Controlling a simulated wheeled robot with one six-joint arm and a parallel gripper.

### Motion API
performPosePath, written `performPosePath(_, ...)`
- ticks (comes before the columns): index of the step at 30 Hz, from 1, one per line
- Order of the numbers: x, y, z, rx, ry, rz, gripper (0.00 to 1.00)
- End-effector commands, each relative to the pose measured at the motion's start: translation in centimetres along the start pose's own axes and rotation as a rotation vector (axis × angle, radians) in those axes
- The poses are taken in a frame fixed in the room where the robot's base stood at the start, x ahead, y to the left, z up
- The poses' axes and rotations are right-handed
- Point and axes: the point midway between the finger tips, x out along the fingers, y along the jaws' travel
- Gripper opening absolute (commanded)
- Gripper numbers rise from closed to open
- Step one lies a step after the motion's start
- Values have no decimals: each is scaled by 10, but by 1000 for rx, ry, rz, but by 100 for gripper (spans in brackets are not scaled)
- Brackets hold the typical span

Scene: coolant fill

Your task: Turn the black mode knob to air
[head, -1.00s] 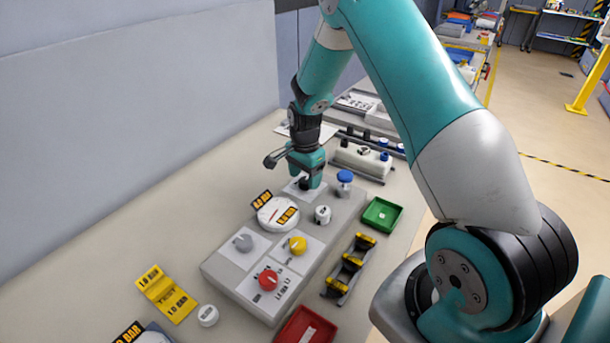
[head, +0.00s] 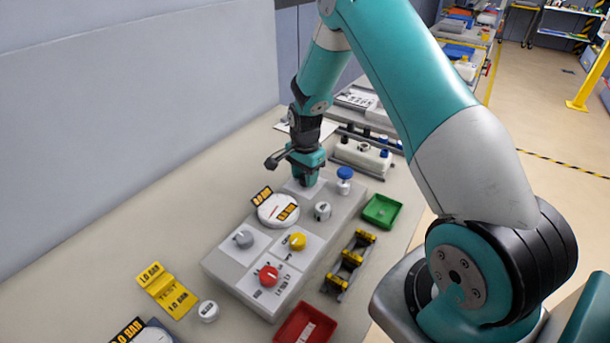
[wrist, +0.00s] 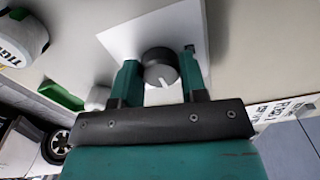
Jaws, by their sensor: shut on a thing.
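The black mode knob (wrist: 158,68) stands on a white plate (wrist: 138,38) in the wrist view. A white pointer line on its face points down towards my gripper's body, tilted slightly right. My gripper (wrist: 160,63) has one finger on each side of the knob and is shut on it. In the head view my gripper (head: 304,182) is down at the far end of the grey panel (head: 230,271), and its fingers hide the knob there. Any labels around the knob are not readable.
On the panel near my gripper are a gauge (head: 277,210), a white knob (head: 322,211) and a blue knob (head: 345,174). Grey (head: 243,239), yellow (head: 297,241) and red (head: 267,276) knobs sit nearer. A green tray (head: 382,211) lies to the right.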

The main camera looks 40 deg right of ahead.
Motion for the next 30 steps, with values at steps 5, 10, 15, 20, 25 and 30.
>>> performPosePath(5, 1, 0, 0, -88, 0, 0, 16)
performPosePath(10, 1, 0, 0, -225, 0, 0, 16)
performPosePath(15, 1, 0, 0, -386, 1, -1, 16)
performPosePath(20, 1, 0, 0, -538, 0, -1, 16)
performPosePath(25, 1, 0, 0, -699, 0, -1, 16)
performPosePath(30, 0, 0, 0, -861, 1, -2, 16)
